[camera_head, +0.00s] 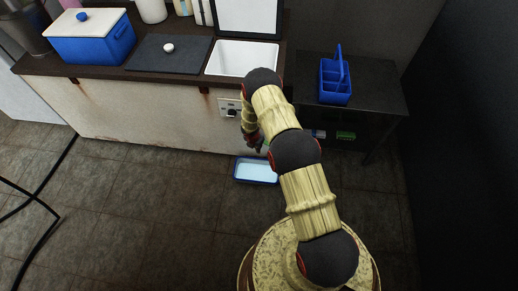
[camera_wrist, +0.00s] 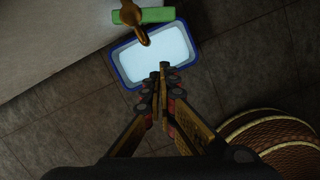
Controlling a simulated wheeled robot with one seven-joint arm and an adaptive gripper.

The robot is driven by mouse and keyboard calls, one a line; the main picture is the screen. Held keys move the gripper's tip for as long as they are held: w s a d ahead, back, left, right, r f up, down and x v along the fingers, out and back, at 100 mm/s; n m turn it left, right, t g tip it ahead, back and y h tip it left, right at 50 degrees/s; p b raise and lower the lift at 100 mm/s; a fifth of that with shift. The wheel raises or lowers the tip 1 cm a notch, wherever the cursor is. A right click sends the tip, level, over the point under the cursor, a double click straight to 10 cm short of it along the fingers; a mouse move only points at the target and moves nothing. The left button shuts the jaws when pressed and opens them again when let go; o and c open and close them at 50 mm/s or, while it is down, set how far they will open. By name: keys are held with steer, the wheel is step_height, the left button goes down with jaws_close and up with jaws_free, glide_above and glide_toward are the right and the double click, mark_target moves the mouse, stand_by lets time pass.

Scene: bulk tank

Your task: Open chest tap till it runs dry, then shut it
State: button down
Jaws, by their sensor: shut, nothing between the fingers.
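The brass tap (camera_wrist: 132,16) shows at the top of the wrist view, its spout end over the blue-rimmed tray (camera_wrist: 118,68). The tray also shows in the head view (camera_head: 237,175), on the floor below the chest front; a pale, flat surface fills its inside. I cannot tell whether anything runs from the tap. In the head view my gripper (camera_head: 257,148) is partly hidden by my arm.
A wall plate with a dark knob (camera_head: 231,112) is on the counter front (camera_head: 150,115). A dark table (camera_head: 378,88) with a blue caddy (camera_head: 335,95) stands right.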

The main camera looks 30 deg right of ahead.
steer(key=w+d+f+b, duration=0.3)
steer(key=d+f, duration=0.1)
steer(key=f, duration=0.3)
steer(key=shift+d+f+b, duration=0.15)
steer(key=shift+d+b, duration=0.25)
steer(key=shift+w, duration=0.1)
